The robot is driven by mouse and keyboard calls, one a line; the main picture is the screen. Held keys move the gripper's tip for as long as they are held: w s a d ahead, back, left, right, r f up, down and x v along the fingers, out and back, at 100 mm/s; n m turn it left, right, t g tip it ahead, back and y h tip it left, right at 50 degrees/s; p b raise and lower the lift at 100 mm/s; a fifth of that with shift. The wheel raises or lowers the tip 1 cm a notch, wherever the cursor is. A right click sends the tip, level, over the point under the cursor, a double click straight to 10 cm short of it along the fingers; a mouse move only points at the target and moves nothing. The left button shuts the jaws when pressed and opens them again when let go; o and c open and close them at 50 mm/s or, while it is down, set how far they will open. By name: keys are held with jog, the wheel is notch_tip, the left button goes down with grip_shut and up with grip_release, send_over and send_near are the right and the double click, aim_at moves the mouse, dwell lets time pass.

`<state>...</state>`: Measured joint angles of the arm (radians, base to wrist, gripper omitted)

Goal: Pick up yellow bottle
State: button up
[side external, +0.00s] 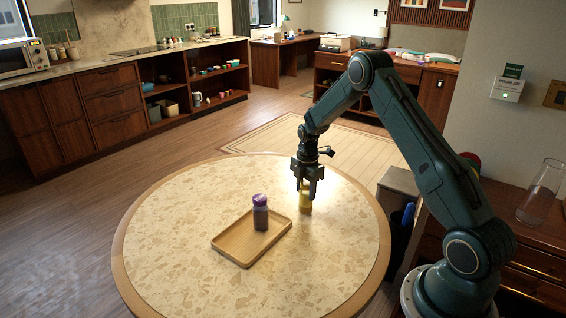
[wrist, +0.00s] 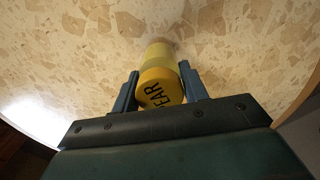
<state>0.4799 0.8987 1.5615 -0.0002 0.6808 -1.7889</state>
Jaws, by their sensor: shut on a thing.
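The yellow bottle (side external: 305,202) stands upright on the round table, to the right of the wooden tray. My gripper (side external: 308,190) is above it with its fingers down around its upper part, hiding much of it in the side view. In the wrist view the yellow bottle (wrist: 160,84) lies between the two blue fingers of my gripper (wrist: 158,90), which are shut on it. Dark letters show on its yellow cap. In the side view I cannot tell whether its base touches the table.
A wooden tray (side external: 226,243) lies on the round table (side external: 165,220), and a purple-capped bottle (side external: 260,213) stands upright on it. The table's left and front parts are clear. A glass carafe (side external: 539,192) stands on the counter at the right.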

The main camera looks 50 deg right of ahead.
notch_tip(320, 180, up, 19)
jog(key=shift+r, duration=0.2)
dwell(0.4)
dwell(0.5)
jog(key=shift+r, duration=1.5)
